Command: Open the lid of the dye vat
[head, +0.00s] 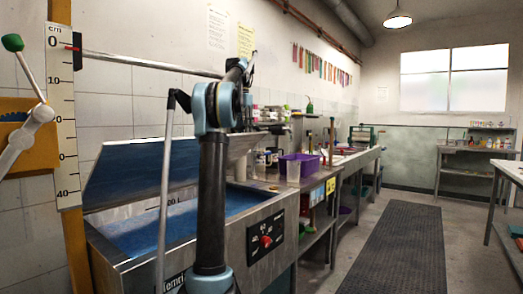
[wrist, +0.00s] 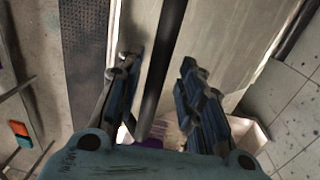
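The dye vat (head: 255,212) is a steel tank at the left of the head view, with blue dye (head: 150,232) inside. Its lid (head: 140,170) stands raised and tilted, its blue-stained underside facing the front. My upright arm covers part of the vat and lid. In the wrist view my gripper (wrist: 157,72) has its two fingers spread apart. A dark bar (wrist: 165,55) runs through the space between them, with pale panels on both sides. I cannot tell what the bar belongs to or whether a finger touches it. In the head view my gripper is not clearly visible behind my arm.
A black panel with a red knob (head: 266,241) is on the vat's front. Beyond it is a bench with a purple bin (head: 299,168). A scale board (head: 63,115) stands at the left. A dark floor mat (head: 385,250) lies in the clear aisle.

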